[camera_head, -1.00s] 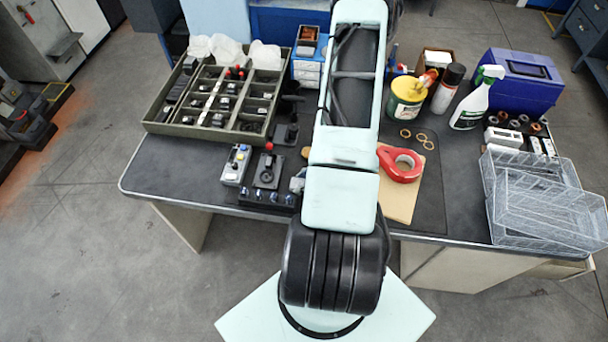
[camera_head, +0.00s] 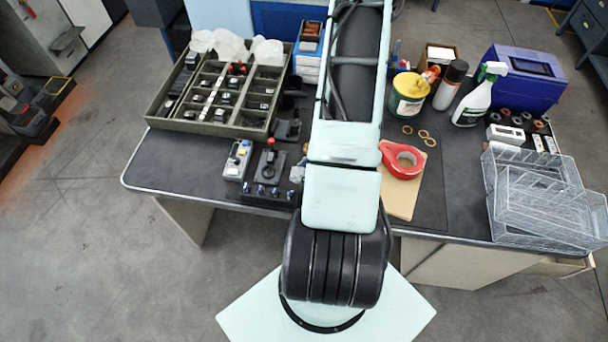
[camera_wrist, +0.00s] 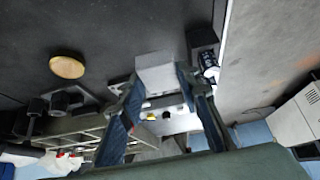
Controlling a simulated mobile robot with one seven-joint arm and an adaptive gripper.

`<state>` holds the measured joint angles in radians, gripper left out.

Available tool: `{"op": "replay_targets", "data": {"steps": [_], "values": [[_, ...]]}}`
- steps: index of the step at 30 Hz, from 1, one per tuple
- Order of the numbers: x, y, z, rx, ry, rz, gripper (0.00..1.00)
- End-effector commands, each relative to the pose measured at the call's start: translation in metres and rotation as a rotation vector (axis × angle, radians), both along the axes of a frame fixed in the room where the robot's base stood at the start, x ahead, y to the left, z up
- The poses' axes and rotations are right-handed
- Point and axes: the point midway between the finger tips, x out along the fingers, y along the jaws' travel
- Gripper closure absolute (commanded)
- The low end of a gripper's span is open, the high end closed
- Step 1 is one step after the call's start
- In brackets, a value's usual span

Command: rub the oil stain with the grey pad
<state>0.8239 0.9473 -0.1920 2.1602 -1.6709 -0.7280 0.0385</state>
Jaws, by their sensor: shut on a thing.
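My gripper (camera_wrist: 160,88) shows in the wrist view with its two blue-grey fingers on either side of a pale grey block, the grey pad (camera_wrist: 155,70). It is shut on the pad. A round tan-brown spot (camera_wrist: 67,67) lies on the dark bench top to the left of the pad, apart from it. I cannot tell for sure whether this spot is the oil stain. In the head view my arm covers the middle of the bench, and my gripper and the pad are hidden behind it.
A compartment tray (camera_head: 160,123) stands left on the bench (camera_head: 165,170). Small switch boxes (camera_head: 237,160) sit before it.

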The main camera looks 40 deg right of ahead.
Motion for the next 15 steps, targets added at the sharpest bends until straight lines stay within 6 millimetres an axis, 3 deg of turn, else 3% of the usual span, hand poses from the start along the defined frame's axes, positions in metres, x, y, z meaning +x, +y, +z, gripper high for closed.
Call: {"op": "replay_targets", "data": {"steps": [4, 15], "values": [[0.0003, -0.0003, 0.0101, -0.001, -0.001, 0.0, 0.89], [0.0, 0.0, 0.0125, -0.001, -0.001, -0.001, 0.89]]}}
